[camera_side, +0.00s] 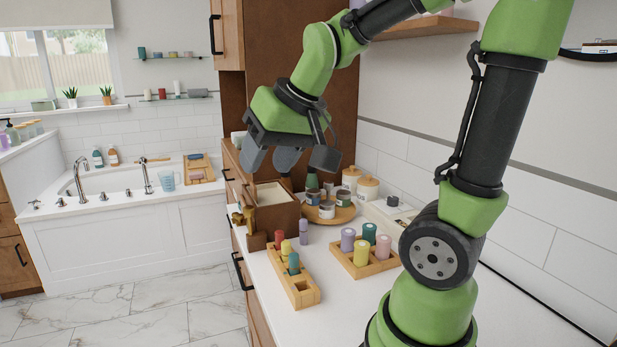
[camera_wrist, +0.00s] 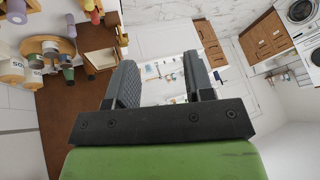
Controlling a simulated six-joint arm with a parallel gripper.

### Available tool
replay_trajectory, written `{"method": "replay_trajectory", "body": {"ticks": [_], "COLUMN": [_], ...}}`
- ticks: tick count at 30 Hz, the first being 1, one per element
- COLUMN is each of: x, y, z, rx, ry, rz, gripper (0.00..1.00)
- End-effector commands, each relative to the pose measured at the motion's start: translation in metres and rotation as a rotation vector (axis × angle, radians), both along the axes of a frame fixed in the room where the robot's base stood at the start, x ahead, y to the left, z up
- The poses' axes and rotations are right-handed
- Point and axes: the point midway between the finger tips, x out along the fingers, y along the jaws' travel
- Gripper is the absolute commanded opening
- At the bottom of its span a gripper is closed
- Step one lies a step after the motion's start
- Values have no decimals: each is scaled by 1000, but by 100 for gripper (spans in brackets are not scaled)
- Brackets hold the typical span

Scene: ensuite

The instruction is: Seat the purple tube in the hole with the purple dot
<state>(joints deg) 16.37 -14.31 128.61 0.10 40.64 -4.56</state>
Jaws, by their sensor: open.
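A slim purple tube (camera_side: 303,231) stands upright on the white counter, just behind a narrow wooden rack (camera_side: 307,298). The rack holds a red tube (camera_side: 279,239), a yellow tube (camera_side: 286,250) and a teal tube (camera_side: 294,263) in a row; its near end shows an empty hole (camera_side: 301,286). I cannot make out a purple dot. My gripper (camera_side: 289,160) is open and empty, well above the counter and the purple tube. In the wrist view its two fingers (camera_wrist: 161,78) are apart with nothing between them.
A second wooden rack (camera_side: 362,270) with several thicker tubes, one of them purple (camera_side: 348,240), stands to the right. Behind are an open wooden box (camera_side: 270,195), a round tray (camera_side: 330,217) with small tins, and lidded jars (camera_side: 367,189). Counter shows between the racks.

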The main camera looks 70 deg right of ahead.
Motion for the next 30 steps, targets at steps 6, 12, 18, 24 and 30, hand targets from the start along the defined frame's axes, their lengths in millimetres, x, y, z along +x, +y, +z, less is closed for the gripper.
{"method": "replay_trajectory", "body": {"ticks": [6, 12, 18, 24, 30], "x": [-65, -91, -93, -93, -77], "y": [62, 78, 79, 78, 68], "z": [11, 8, 7, 8, 10], "rx": [81, 120, 124, 123, 111], "ry": [-69, -85, -85, -86, -57], "rz": [139, 190, 192, 192, 122], "gripper": [48, 30, 30, 30, 30]}}
